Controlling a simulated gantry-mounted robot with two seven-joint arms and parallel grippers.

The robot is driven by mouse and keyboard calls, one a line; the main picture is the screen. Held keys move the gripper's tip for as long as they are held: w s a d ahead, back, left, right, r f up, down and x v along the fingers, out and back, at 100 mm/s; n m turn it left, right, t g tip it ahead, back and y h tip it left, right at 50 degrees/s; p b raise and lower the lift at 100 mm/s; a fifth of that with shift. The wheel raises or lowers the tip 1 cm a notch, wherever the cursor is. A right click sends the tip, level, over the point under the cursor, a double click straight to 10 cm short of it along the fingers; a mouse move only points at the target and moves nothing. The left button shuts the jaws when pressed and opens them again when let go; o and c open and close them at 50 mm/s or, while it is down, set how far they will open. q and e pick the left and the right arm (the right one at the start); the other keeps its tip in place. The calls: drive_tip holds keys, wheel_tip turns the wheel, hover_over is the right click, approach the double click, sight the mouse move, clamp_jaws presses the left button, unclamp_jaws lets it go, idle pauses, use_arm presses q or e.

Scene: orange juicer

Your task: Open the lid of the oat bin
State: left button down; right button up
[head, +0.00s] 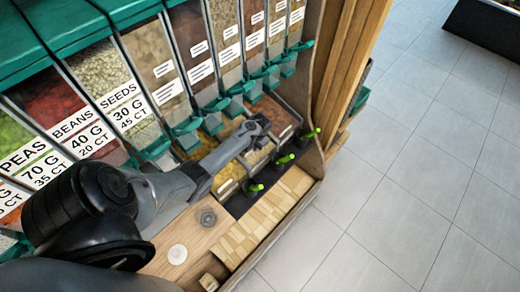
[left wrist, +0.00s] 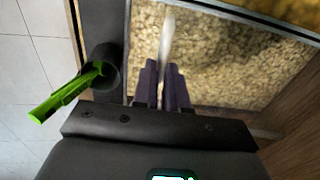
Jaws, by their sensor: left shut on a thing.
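My left gripper (head: 260,126) reaches over the low row of bins in the head view. In the left wrist view, its two dark fingers (left wrist: 162,68) are close together on a thin, pale, translucent strip, which looks like part of the clear lid (left wrist: 167,36). The oat bin (left wrist: 235,65), full of pale tan flakes, fills much of that view beyond the fingers. In the head view the gripper and forearm partly hide the bins beneath. I cannot tell how far the lid is raised. My right gripper is not in view.
A green scoop handle (left wrist: 65,95) sticks out of a black holder beside the bin; several more stand along the bin fronts. Tall dispensers (head: 150,50) with teal spouts rise behind. A slatted wooden ledge (head: 265,215) lies in front, with open tiled floor (head: 400,180) to the right.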

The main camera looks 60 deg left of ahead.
use_arm(q)
drive_tip(key=shift+a, duration=0.25)
drive_tip(key=shift+d, duration=0.15)
drive_tip(key=c, duration=1.4)
unclamp_jaws()
drive_tip(key=shift+c, duration=0.2)
drive_tip(key=shift+o, duration=1.4)
drive_tip(key=shift+r, duration=0.1)
wheel_tip(320, 180, up, 10)
drive_tip(key=d+p, duration=0.2)
drive_tip(key=shift+w+r+p, duration=0.2)
drive_tip(key=shift+w+p, duration=0.05)
drive_tip(key=shift+p, duration=0.05)
